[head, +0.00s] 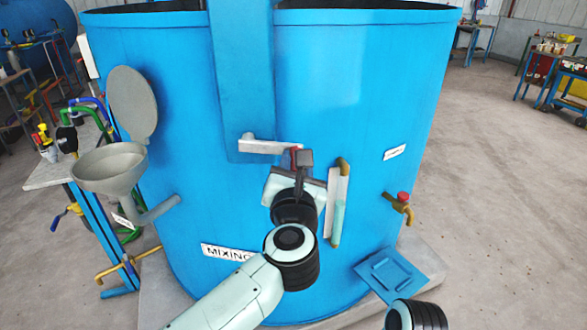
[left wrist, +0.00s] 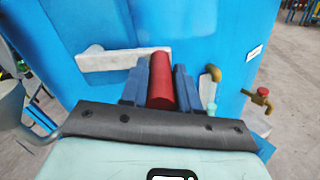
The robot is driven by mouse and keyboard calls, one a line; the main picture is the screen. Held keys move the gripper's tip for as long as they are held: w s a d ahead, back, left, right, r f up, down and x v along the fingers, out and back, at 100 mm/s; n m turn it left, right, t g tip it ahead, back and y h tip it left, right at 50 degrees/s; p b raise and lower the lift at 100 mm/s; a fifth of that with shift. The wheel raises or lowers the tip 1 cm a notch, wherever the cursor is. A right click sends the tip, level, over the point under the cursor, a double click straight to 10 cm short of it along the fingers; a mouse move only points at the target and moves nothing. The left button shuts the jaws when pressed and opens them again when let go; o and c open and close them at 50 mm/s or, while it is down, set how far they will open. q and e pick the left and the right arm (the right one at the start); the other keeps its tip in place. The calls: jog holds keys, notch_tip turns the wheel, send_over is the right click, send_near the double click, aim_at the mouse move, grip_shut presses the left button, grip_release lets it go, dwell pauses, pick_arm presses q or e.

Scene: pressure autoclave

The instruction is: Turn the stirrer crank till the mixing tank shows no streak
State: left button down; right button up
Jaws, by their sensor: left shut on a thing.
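The blue mixing tank (head: 345,90) fills the middle of the head view. The stirrer crank's pale grey arm (head: 268,146) sticks out to the right from the blue column on the tank's front. Its red handle (left wrist: 161,82) stands between the fingers of my left gripper (left wrist: 160,85), which is shut on it. In the head view my left gripper (head: 299,160) hides most of the handle. Right of it, a sight glass with brass ends (head: 337,205) shows pale green in its lower part; I cannot make out a streak. My right gripper is out of view.
A grey funnel (head: 108,168) with a raised round lid (head: 133,103) sits at the tank's left. A brass tap with a red knob (head: 400,205) and a blue square plate (head: 391,274) are at the right. A bench (head: 62,168) stands left; open floor lies right.

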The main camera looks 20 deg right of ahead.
pick_arm(q)
jog(key=shift+r, duration=0.55)
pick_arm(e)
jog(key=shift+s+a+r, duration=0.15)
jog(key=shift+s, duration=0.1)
pick_arm(q)
jog(key=c, duration=0.8)
grip_release()
jog(key=shift+f, duration=0.1)
jog(key=shift+s, duration=0.1)
jog(key=shift+s+a, duration=0.1)
jog(key=shift+s, duration=0.15)
jog(key=shift+b+v, duration=0.45)
jog(key=shift+v, duration=5.9)
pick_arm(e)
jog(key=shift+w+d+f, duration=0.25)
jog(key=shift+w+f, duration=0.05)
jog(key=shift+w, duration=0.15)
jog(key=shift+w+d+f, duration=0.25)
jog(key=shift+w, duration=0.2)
